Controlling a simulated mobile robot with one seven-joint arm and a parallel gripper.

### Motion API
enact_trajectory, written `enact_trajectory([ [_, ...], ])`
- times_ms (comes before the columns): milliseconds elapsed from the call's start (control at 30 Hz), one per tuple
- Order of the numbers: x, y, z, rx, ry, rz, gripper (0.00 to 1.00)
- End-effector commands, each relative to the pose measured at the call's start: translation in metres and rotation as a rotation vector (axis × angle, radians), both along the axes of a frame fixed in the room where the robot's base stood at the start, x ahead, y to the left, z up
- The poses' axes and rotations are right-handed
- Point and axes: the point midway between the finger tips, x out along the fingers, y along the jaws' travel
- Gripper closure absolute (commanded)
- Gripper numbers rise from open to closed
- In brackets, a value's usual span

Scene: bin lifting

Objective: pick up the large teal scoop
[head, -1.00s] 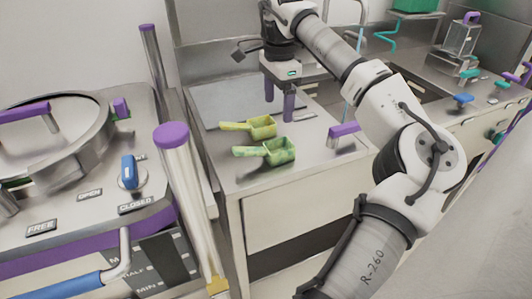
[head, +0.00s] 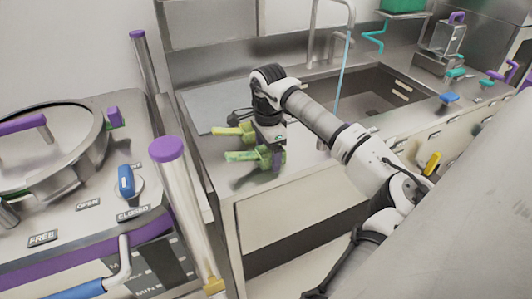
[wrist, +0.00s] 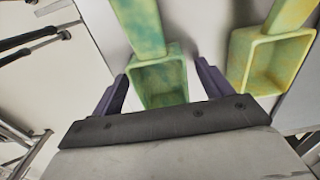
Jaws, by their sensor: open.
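A green scoop with teal patches (head: 240,156) lies on the steel counter; its open box and handle also show in the wrist view (wrist: 160,82). A yellow-green scoop (head: 228,132) lies beside it, farther back, and shows at the right of the wrist view (wrist: 268,62). Both look mottled and similar in size; the nearer one is closer to teal. My gripper (wrist: 161,75) is open, with a purple finger on each side of the green scoop's box. Whether the fingers touch it, I cannot tell. In the head view my gripper (head: 272,158) partly hides the box ends of both scoops.
A sink (head: 375,90) lies to the right of the counter, with a faucet (head: 330,35) behind it. A pot with a lid (head: 50,140) and a purple-capped post (head: 185,210) stand at the left. The counter's front edge is close to the green scoop.

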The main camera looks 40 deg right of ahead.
Motion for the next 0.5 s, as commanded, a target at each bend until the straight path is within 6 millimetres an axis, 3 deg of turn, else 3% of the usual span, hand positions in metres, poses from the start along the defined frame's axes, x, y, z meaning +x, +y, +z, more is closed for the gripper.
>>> enact_trajectory([
  [233,0.0,-0.0001,-0.0019,-0.001,-0.001,0.0,0.23],
  [500,0.0,-0.0002,-0.0016,-0.001,-0.001,0.0,0.58],
])
